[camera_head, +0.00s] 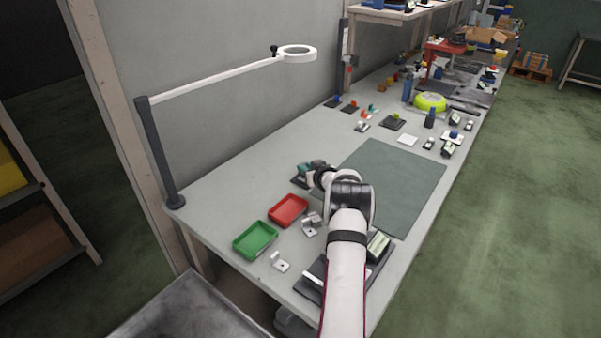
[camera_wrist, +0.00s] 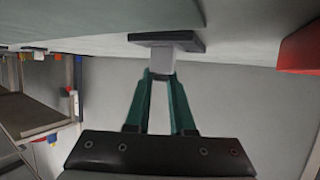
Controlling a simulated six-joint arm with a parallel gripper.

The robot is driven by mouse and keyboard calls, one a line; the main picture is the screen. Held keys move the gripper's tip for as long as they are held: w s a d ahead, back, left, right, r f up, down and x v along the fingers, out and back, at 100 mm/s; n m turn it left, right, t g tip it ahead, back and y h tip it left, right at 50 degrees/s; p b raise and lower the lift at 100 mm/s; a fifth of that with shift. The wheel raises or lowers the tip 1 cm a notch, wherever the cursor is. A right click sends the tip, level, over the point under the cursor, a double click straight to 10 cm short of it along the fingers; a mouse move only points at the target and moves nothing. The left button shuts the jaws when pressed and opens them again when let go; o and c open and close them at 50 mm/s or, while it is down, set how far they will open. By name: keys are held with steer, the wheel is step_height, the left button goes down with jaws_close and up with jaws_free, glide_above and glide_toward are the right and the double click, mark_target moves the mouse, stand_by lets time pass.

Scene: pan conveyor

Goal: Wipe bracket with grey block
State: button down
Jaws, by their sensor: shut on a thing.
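My gripper (camera_head: 304,170) is left of the dark mat, low over the table. In the wrist view my gripper (camera_wrist: 161,79) has its two teal fingers shut on the grey block (camera_wrist: 161,60). The block is against a small dark pad (camera_wrist: 186,43), which also shows beside the gripper in the head view (camera_head: 297,182). My gripper largely hides the block in the head view. Light grey L-shaped brackets stand nearer the camera: one bracket (camera_head: 280,262) by the green tray, and bracket-like pieces (camera_head: 310,228) by the red tray. I cannot tell which bracket is meant.
A red tray (camera_head: 274,217) and a green tray (camera_head: 240,251) lie at the front left. A dark mat (camera_head: 405,180) covers the middle right. Small parts on pads stand farther back. A lamp (camera_head: 215,80) reaches over the left side.

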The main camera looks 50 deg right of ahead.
steer(key=shift+s+d, duration=0.1)
steer(key=shift+d, duration=0.25)
steer(key=shift+r, duration=3.05)
steer(key=shift+r, duration=0.1)
steer(key=shift+r, duration=1.45)
